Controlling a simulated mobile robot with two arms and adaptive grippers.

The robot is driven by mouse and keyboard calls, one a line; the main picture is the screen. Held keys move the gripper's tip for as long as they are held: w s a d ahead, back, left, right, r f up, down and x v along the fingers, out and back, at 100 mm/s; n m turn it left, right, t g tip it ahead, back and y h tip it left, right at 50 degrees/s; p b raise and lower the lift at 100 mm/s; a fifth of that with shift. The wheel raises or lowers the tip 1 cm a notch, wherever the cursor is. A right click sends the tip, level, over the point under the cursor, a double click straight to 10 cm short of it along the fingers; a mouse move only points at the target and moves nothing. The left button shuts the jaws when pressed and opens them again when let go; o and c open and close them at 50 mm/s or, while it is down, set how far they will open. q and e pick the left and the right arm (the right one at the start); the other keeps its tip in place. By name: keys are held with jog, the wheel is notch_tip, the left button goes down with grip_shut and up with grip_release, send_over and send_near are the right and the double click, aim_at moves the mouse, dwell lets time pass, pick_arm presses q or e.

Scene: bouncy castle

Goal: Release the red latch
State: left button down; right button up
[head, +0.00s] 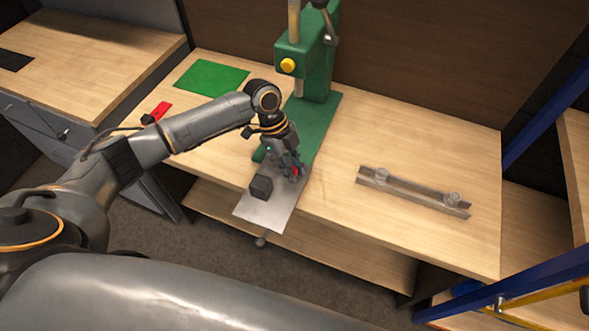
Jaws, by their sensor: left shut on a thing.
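My left gripper (291,172) reaches in over the workbench and points down at the near end of a green press (319,75). Its fingers are shut on a small red part, taken as the red latch (296,171). Only a sliver of red shows between the fingers; the rest is hidden. A grey metal plate (262,212) lies under and in front of the gripper, with a dark block (261,187) on it just left of the fingers. My right gripper is not in view.
The wooden bench (345,215) holds a green mat (211,77), a red piece (161,110) behind my left arm, and a metal rail with two knobs (413,191) at right. Blue frame posts (550,115) stand at the right. The bench between plate and rail is clear.

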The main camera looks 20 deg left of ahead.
pick_arm(q)
jog(key=c, duration=1.3)
grip_release()
jog(key=shift+o, duration=0.2)
jog(key=v, duration=1.2)
jog(key=shift+s+d, duration=0.1)
